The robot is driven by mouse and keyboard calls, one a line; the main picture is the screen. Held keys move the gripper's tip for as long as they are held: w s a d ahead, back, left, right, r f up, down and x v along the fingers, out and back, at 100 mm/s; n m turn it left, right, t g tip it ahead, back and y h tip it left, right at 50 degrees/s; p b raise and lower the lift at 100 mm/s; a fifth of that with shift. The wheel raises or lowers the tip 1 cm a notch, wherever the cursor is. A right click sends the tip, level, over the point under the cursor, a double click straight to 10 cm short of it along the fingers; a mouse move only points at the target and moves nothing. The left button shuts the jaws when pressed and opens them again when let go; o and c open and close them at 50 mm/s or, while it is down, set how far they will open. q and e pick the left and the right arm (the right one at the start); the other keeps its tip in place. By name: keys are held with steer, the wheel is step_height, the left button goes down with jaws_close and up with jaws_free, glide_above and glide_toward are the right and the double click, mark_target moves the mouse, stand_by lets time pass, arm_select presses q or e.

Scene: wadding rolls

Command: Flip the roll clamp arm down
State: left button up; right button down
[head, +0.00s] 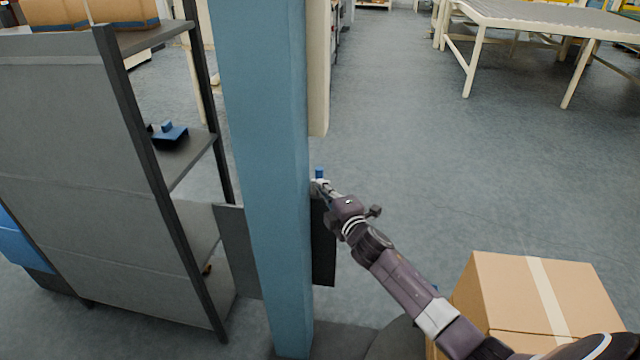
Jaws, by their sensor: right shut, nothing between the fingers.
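A small blue piece (319,172), perhaps part of the roll clamp arm, sticks up at the right edge of the blue post; most of the clamp is hidden or too small to tell. My right gripper (320,188) is shut and empty. It is at the post's right edge, just below the blue piece; whether it touches the piece I cannot tell. A cream upright shape (318,70), possibly a wadding roll, shows behind the post above the gripper. My left gripper is not in view.
The blue post (268,180) stands close in front. A dark panel (323,245) is behind it. A grey shelf rack (75,150) is at left. A taped cardboard box (510,295) is at lower right. A conveyor table (560,20) stands far right. Floor between is clear.

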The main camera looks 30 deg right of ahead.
steer(key=shift+w+f, duration=0.1)
steer(key=shift+w, duration=0.8)
